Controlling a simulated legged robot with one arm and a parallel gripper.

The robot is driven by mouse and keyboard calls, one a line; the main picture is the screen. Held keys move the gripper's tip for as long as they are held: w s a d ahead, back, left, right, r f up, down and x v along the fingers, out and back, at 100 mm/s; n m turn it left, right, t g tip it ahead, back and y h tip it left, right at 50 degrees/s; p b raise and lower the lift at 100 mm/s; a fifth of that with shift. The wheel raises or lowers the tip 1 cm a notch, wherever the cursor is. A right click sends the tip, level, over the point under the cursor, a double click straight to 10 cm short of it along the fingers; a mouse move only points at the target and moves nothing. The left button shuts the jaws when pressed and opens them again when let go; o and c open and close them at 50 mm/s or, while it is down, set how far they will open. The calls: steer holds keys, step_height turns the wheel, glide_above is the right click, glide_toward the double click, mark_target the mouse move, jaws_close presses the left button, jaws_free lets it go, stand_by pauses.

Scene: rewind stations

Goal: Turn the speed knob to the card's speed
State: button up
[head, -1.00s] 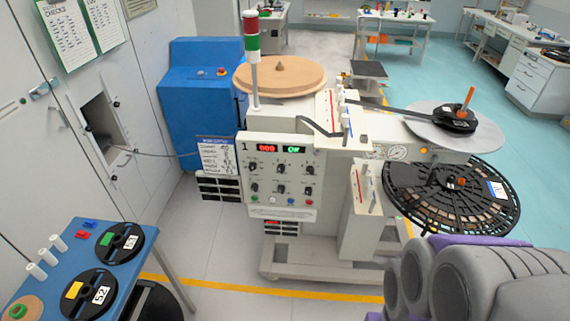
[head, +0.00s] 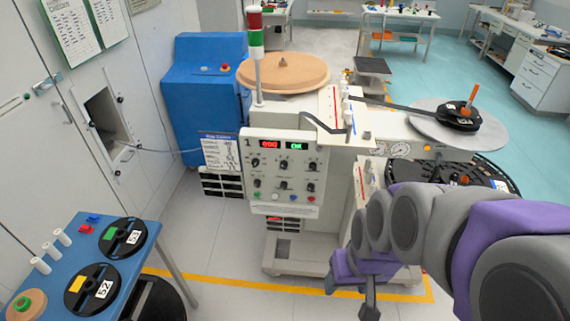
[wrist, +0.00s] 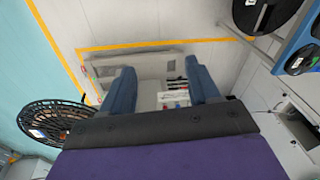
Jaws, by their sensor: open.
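The control panel (head: 284,172) of machine 1 faces me, with two rows of dark knobs, an upper row (head: 283,164) and a lower row (head: 283,185). Their labels are too small to read, so I cannot tell which is the speed knob. A white card (head: 220,152) with dark writing stands just left of the panel; its speed is unreadable. My gripper (wrist: 163,80) is open and empty in the wrist view, its two blue fingers apart. In the head view, my arm's end hangs in front of the machine, below and right of the panel, clear of the knobs.
A red display (head: 269,144) and a green display (head: 296,146) are lit above the knobs. A blue table (head: 128,268) with black reels stands at left front. A dark slotted reel (head: 462,173) is partly hidden behind my arm. The floor before the panel is clear.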

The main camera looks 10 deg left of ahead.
steer(key=w+a+f+n+t+y, duration=0.1)
steer(key=w+a+f+t, duration=0.1)
steer(key=w+a, duration=0.55)
steer(key=w+a+f+t+y, duration=0.15)
steer(key=w+a, duration=0.25)
steer(key=w, duration=0.7)
steer(key=n+t+h, duration=0.1)
steer(key=t+h, duration=0.3)
steer(key=t, duration=1)
glide_toward(283, 168)
steer(key=shift+g, duration=0.25)
steer(key=w+b, duration=0.1)
steer(key=w, duration=0.3)
steer(key=w+b, duration=0.1)
steer(key=w, duration=0.4)
steer(key=shift+d+r, duration=0.15)
steer(key=c, duration=1)
steer(key=shift+c, duration=0.2)
